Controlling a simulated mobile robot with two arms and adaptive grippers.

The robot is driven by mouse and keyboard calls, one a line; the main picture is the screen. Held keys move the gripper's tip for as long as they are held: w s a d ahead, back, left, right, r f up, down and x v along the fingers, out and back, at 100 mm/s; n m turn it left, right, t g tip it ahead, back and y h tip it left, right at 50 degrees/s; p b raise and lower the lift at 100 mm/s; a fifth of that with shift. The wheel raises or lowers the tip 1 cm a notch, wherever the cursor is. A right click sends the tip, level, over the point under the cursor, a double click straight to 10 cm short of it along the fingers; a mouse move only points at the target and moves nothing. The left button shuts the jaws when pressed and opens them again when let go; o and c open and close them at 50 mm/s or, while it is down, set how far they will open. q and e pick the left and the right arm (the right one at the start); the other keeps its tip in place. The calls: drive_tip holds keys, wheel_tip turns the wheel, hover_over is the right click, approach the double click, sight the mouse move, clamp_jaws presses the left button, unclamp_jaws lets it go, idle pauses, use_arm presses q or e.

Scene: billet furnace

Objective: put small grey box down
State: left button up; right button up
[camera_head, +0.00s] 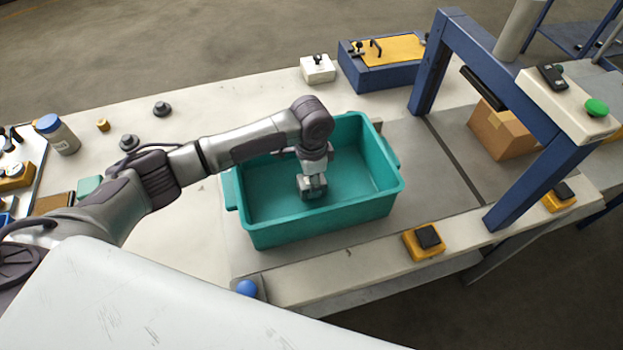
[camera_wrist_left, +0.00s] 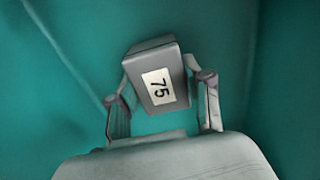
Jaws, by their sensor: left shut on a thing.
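The small grey box (camera_wrist_left: 150,65) has a white label reading 75 and sits tilted between the fingers of my left gripper (camera_wrist_left: 162,100) in the left wrist view. The gripper is shut on it. In the head view my left gripper (camera_head: 312,188) reaches down inside the teal bin (camera_head: 320,225), near its middle. The box is mostly hidden there by the gripper. Teal surfaces surround the box in the wrist view. I cannot tell whether the box touches the bin floor. My right gripper is not in view.
The bin stands on a pale bench (camera_head: 230,95), left of a blue frame (camera_head: 540,125) over a cardboard box (camera_head: 502,130). A white switch box (camera_head: 317,69) and a blue case with a yellow top (camera_head: 385,62) stand behind. A yellow button box (camera_head: 423,243) is in front.

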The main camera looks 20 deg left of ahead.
use_arm(q)
drive_tip(key=shift+f, duration=0.1)
drive_tip(key=o, duration=1.3)
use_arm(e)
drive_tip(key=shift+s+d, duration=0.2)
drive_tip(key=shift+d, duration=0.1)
use_arm(q)
drive_tip(key=shift+r, duration=0.3)
wheel_tip(320, 180, up, 12)
drive_tip(key=shift+f+b, duration=0.15)
drive_tip(key=shift+b, duration=0.7)
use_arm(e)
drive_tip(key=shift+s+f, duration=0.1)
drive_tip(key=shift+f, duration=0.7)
